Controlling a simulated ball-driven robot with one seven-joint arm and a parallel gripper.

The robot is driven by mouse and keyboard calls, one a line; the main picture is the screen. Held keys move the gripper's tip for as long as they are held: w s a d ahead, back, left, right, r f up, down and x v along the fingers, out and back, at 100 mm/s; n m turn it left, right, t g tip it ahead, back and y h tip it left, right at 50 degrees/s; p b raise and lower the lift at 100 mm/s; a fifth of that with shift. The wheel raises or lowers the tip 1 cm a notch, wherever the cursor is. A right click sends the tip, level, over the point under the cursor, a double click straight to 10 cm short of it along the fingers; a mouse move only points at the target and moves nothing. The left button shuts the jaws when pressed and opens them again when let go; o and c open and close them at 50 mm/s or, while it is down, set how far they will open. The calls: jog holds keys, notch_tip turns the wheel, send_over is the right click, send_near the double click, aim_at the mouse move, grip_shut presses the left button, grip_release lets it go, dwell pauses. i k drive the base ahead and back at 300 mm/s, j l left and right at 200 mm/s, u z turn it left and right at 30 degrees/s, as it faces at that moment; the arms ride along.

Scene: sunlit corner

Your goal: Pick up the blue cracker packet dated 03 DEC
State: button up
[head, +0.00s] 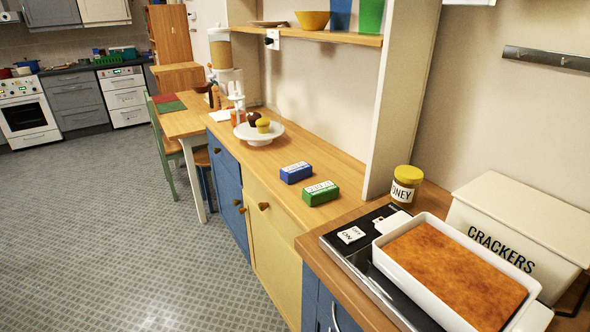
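A small blue packet (296,175) with a white label on top lies flat on the wooden counter (258,170), left of the shelf's upright panel. A green packet (321,194) of similar shape, also with a white label, lies just in front of it and to the right, apart from it. The print on both labels is too small to read, so I cannot confirm any date. A cream bin marked CRACKERS (520,225) stands at the right with its lid closed. My gripper is not in view.
A honey jar (405,186) with a yellow lid stands beside the upright panel (402,90). A white baking dish (383,262) of browned food sits on a black hob (345,250). Floor (140,240) at left is clear.

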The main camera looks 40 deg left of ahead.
aim_at(296, 172)
jog(key=i+j+z, duration=0.1)
jog(key=j, duration=0.75)
jog(key=i+j+z, duration=0.1)
jog(key=j, duration=0.7)
jog(key=i+j+z, duration=0.1)
jog(key=j, duration=0.75)
